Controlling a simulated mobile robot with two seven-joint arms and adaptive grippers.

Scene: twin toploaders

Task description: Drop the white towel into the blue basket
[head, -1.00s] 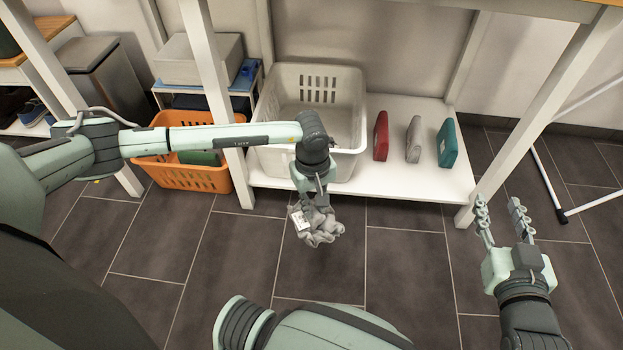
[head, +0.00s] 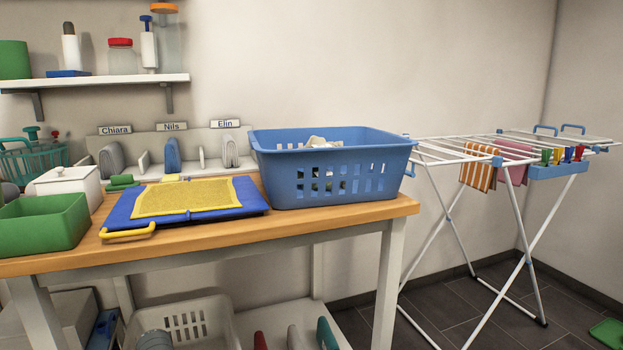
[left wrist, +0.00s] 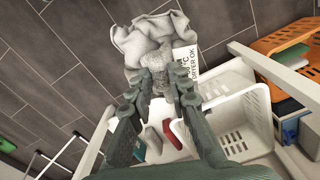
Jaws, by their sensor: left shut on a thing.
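The blue basket (head: 335,180) stands upright on the right end of the wooden table in the head view. In the left wrist view my left gripper (left wrist: 158,84) is shut on a crumpled whitish-grey towel (left wrist: 155,45) with a white printed tag (left wrist: 186,60). The towel hangs over the dark tiled floor, beside the low shelf. Neither gripper shows in the head view, and my right gripper is in no current view.
The table (head: 230,242) also bears a blue board with a yellow cloth (head: 187,197) and a green bin (head: 45,222). A drying rack (head: 500,150) stands right of the table. A white basket (left wrist: 230,118) and an orange basket (left wrist: 285,45) are low down near the gripper.

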